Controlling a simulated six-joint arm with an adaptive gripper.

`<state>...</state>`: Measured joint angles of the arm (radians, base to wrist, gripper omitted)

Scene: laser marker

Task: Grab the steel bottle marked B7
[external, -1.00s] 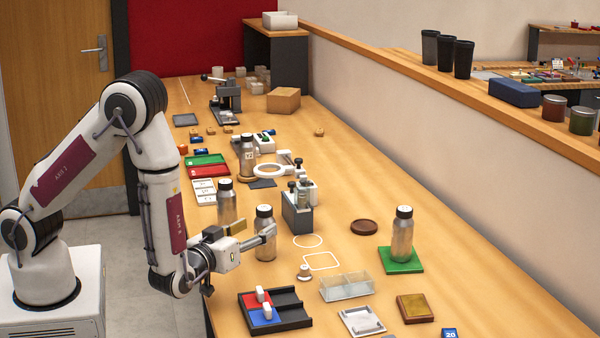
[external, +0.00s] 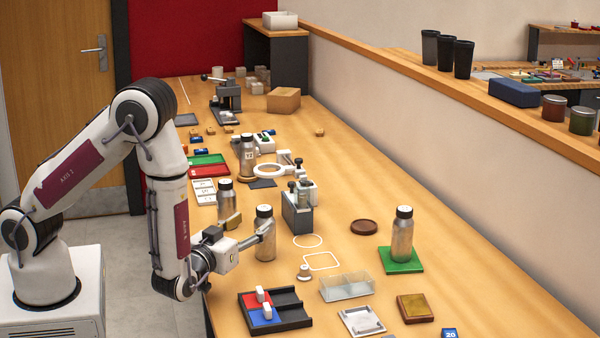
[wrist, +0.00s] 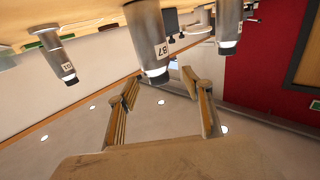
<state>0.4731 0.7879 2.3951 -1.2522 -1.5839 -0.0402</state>
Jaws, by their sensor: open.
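The steel bottle marked B7 (wrist: 146,33) has a black cap and shows upside down at the top middle of the wrist view, its label readable. It appears to be the upright bottle (external: 264,244) beside my gripper in the external view. My gripper (external: 250,226) is open, low over the table's near edge, and one finger overlaps this bottle in the picture. In the wrist view the open fingers (wrist: 159,86) point toward the bottle, which lies roughly between their tips and just beyond them. Nothing is held. Contact cannot be told.
Another steel bottle (external: 227,205) stands close behind my gripper. One stands on a green mat (external: 388,266) at right, another (external: 247,160) farther back. A grey device (external: 297,215) stands right of the bottle by my gripper. A tray of blocks (external: 292,322) lies in front.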

